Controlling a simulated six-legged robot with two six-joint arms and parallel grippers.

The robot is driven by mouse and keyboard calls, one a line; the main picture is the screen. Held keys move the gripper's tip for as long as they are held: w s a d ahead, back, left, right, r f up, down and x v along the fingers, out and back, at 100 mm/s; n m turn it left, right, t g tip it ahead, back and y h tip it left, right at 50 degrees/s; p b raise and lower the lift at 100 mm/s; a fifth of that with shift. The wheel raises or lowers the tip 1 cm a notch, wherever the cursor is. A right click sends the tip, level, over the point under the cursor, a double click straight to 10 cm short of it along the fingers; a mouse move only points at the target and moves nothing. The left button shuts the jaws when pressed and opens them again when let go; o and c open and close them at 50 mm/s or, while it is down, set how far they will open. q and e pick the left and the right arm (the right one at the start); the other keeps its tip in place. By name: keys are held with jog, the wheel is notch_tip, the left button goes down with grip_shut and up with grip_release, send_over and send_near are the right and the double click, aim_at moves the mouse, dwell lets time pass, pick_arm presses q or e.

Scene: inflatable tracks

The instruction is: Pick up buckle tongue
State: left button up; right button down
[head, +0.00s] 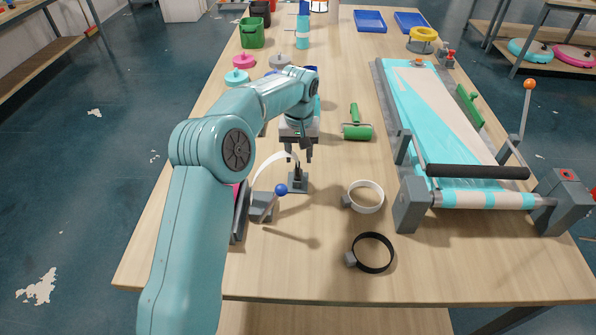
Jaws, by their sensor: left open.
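My left gripper (298,156) points down over a small grey stand (298,187) near the middle of the table, its fingers apart. A small dark upright piece (298,173), which looks like the buckle tongue, stands on that stand just below the fingertips. I cannot tell whether the fingers touch it. A white strap (272,161) arches from a grey device (262,206) with a blue-knobbed lever (281,189) up toward the fingertips. Where the strap ends is unclear. My left arm hides part of the device. My right gripper is out of view.
A white ring clamp (366,197) and a black ring clamp (373,253) lie to the right of the stand. A green roller (356,130) lies beyond them. A roller machine with a turquoise belt (431,110) fills the right side. The front table strip is mostly clear.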

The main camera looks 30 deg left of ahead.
aim_at(298, 164)
pick_arm(q)
jog(key=f, duration=0.5)
jog(key=shift+w+a+f+p, duration=0.1)
jog(key=shift+w+a+p, duration=0.2)
jog(key=shift+a+p, duration=0.1)
jog(key=shift+s+d+r, duration=0.25)
jog(key=shift+s, duration=0.1)
jog(key=shift+w+a+f, duration=0.2)
jog(key=shift+w+f, duration=0.05)
grip_shut()
jog(key=shift+s+d+r, duration=0.15)
